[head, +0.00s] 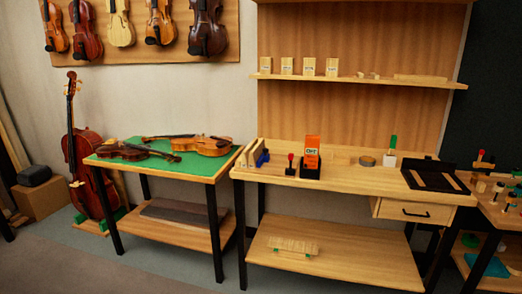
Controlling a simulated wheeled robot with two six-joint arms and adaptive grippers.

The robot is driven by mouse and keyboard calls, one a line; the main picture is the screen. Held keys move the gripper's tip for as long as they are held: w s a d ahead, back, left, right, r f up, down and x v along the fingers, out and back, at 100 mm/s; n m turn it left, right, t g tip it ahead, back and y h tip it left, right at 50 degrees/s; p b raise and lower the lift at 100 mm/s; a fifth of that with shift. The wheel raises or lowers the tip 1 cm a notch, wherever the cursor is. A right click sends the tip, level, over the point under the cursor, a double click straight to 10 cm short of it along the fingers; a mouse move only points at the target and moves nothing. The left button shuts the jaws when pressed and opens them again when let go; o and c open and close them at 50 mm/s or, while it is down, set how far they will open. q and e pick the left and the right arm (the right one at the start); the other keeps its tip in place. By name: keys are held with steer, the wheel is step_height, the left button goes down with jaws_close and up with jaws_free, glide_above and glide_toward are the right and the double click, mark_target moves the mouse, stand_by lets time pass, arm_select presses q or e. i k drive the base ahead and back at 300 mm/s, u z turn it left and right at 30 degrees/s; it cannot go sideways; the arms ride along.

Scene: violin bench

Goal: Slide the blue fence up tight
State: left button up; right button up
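The blue fence (261,158) is a small upright blue piece near the left end of the wooden workbench (350,180). It stands among pale wooden parts (248,153), close to their right side. It is too small here to tell whether it touches them or leaves a gap. Neither of my grippers is in this view.
Right of the fence stand a red-knobbed black piece (290,164) and an orange box (312,150) in a black holder. A green-topped table (150,168) with violins stands left.

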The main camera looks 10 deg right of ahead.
mark_target(265, 157)
steer(key=z, duration=0.7)
steer(key=i, duration=0.6)
steer(key=z, duration=0.8)
steer(key=i, duration=0.9)
steer(key=u, duration=0.3)
